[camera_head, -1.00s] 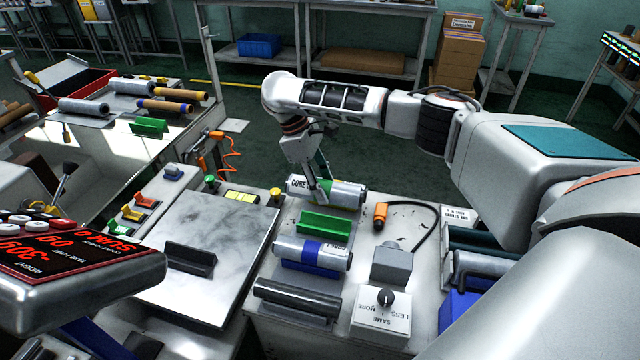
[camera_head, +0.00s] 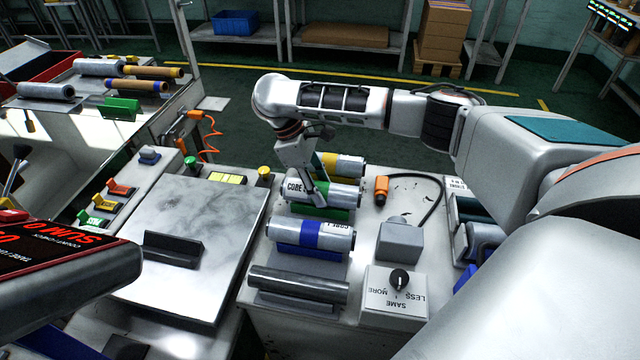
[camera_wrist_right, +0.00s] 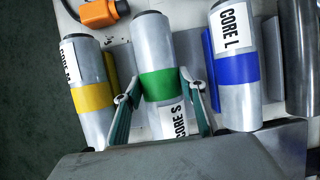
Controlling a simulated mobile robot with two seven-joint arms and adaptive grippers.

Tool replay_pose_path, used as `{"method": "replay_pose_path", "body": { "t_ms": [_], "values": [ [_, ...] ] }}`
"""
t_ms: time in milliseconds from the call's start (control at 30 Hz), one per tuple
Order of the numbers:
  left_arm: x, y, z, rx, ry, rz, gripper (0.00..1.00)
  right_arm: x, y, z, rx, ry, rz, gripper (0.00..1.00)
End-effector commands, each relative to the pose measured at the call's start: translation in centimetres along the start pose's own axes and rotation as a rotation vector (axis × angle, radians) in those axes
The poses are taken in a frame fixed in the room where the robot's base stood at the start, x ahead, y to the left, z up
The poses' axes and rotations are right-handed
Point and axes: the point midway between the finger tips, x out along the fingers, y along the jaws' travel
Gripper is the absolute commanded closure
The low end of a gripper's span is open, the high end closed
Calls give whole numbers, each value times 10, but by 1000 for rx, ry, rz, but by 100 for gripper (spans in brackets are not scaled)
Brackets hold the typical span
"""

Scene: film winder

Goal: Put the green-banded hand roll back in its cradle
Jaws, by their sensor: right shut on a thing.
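The green-banded hand roll (camera_head: 344,194) is silver with a white core label at one end. My right gripper (camera_head: 317,194) is shut on it around its middle. The roll lies level, directly over the green cradle (camera_head: 318,213), whose front shows beneath it. I cannot tell whether it rests in the cradle or hangs just above. In the right wrist view, the green band (camera_wrist_right: 159,85) shows between the two fingers (camera_wrist_right: 157,92). My left gripper is out of view.
The yellow-banded roll (camera_head: 348,168) lies close behind and the blue-banded roll (camera_head: 312,234) in front. A dark grey bar (camera_head: 298,284) lies nearer. A grey box (camera_head: 401,238), orange tool (camera_head: 382,188) and dial box (camera_head: 397,292) stand right; a metal plate (camera_head: 190,235) lies left.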

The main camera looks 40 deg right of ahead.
Motion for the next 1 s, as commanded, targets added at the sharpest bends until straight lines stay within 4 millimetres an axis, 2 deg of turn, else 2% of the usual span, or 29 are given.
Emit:
{"method": "replay_pose_path", "body": {
  "t_ms": [200, 233, 300, 733, 867, 1000],
  "values": [
    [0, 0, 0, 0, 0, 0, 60, 0, 0, 0, -1, 1, 0, 88],
    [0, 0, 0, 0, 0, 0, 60, 0, 0, 0, -1, 1, 0, 54],
    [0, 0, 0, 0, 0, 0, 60, 0, 0, 0, -1, 0, 0, 40],
    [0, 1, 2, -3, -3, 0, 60, -4, 0, 0, -2, 0, 0, 40],
    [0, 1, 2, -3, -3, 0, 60, -19, 0, -1, -2, 2, 3, 40],
    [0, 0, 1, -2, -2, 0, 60, -44, 1, -1, -1, 2, 5, 40]
  ]
}}
